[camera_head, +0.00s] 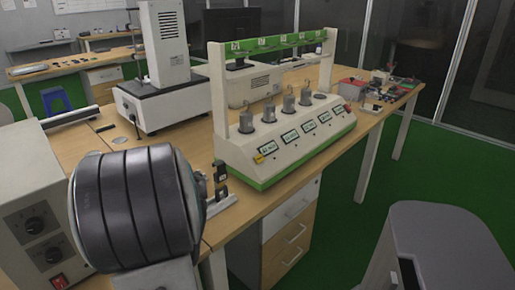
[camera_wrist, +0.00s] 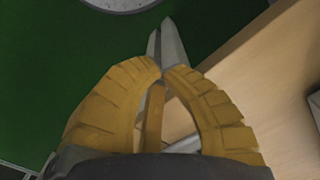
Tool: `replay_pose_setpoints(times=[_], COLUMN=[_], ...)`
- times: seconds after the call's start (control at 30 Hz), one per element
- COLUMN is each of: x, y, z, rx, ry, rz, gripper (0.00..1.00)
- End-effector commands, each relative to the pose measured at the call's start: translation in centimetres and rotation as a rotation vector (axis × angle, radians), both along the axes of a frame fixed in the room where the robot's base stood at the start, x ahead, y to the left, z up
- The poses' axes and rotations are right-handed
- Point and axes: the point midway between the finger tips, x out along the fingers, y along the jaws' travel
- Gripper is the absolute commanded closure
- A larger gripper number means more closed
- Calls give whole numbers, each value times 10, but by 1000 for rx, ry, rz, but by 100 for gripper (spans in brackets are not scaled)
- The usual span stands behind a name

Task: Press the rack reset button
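The rack (camera_head: 285,145) is a white tester with a green base edge and a green top bar on two posts. It stands on the wooden table in the head view, with several metal weights and small displays along its front. A small yellow button (camera_head: 258,159) is at its left front end and a red button (camera_head: 347,108) at its right end. I cannot read which is reset. My gripper (camera_wrist: 163,42) has yellow ribbed fingers with grey tips, drawn together and empty. It is over green floor beside a wooden edge; the rack is not in the wrist view.
A large dark ribbed cylinder (camera_head: 135,210) fills the head view's left foreground, beside a control box with knobs (camera_head: 38,225). Another white instrument (camera_head: 165,75) stands behind. Green floor (camera_head: 350,235) is open in front of the drawers.

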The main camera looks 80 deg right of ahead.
Motion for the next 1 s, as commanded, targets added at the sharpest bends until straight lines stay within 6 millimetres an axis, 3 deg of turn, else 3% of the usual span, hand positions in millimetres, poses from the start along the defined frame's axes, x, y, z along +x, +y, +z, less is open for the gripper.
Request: replay_pose_setpoints(times=[0.03, 0.1, 0.27, 0.57, 0.8, 1.0], x=[-7, -15, -40, -102, -141, -157], y=[-16, -36, -87, -199, -277, -325], z=[17, 24, 39, 60, 80, 102], rx=[0, -8, -46, -214, -373, -446], ry=[0, -5, -29, -160, -381, -626], rz=[-78, -183, -454, -1078, -1556, -1878], gripper=[100, 100, 100, 100, 100, 100])
